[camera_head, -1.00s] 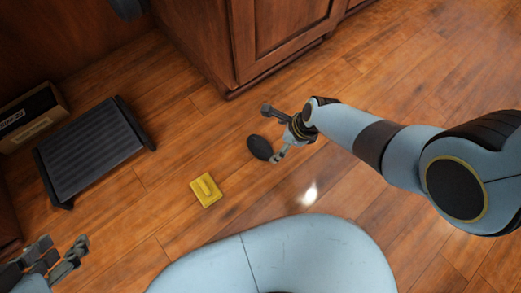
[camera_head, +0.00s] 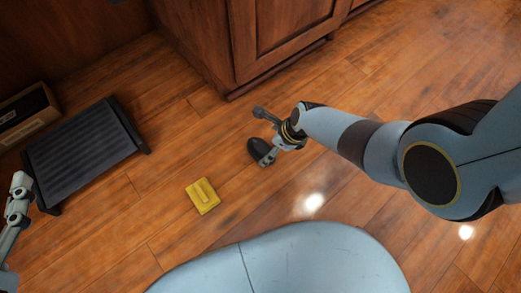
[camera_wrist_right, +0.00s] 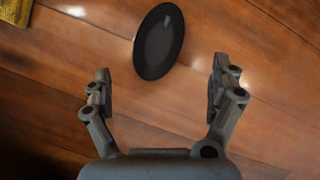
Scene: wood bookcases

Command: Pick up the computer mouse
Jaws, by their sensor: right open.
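The computer mouse (camera_head: 256,147) is a black oval lying on the wood floor near the middle of the head view. In the right wrist view the mouse (camera_wrist_right: 158,45) lies just beyond the fingertips, between their lines. My right gripper (camera_head: 262,138) is open and empty beside the mouse, and one finger partly covers it in the head view. Both spread fingers show in the right wrist view (camera_wrist_right: 160,72).
A black ridged platform (camera_head: 85,150) and a cardboard box (camera_head: 28,115) are at the left. A wood cabinet (camera_head: 240,45) stands behind.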

